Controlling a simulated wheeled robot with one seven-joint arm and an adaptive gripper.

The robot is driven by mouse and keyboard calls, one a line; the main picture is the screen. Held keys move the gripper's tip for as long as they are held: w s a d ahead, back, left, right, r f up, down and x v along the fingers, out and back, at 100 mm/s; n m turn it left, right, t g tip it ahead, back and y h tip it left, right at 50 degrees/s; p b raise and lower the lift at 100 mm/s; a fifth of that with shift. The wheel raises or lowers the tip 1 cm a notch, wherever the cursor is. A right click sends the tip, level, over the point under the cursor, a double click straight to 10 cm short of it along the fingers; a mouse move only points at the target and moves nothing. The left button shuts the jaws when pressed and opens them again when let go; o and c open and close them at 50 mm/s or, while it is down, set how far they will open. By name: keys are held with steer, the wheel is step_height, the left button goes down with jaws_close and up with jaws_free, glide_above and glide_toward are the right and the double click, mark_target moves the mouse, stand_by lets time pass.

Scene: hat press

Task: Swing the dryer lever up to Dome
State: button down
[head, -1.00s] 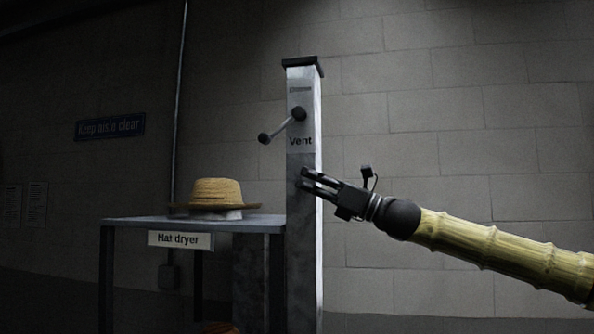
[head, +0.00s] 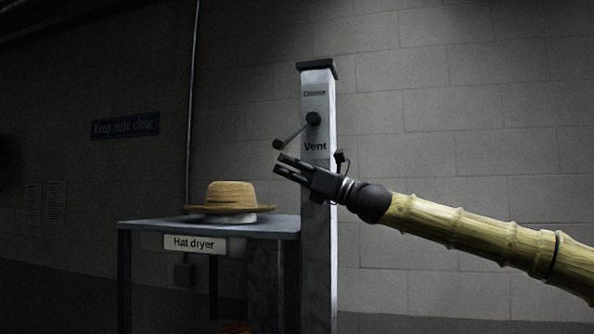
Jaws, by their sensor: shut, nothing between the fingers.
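The dryer lever (head: 294,134) is a thin rod with a dark ball knob (head: 279,144) at its lower left end and a round dark pivot (head: 313,118) on the grey post (head: 319,215). It slants down to the left. The label Vent (head: 315,146) is below the pivot, and a small label, too blurred to read now, is above it (head: 314,93). My gripper (head: 281,163) is shut and empty, its fingertips pointing left just below the knob. I cannot tell whether they touch it.
A thin pipe (head: 192,100) runs up the wall behind. The space above the lever is clear.

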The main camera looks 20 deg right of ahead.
steer(key=shift+w+a+r+p, duration=0.15)
steer(key=shift+r+p, duration=0.1)
steer(key=shift+r, duration=0.3)
steer(key=shift+w+a+r+p, duration=0.15)
steer(key=shift+r+p, duration=0.1)
steer(key=shift+r, duration=0.3)
steer(key=shift+s, duration=0.1)
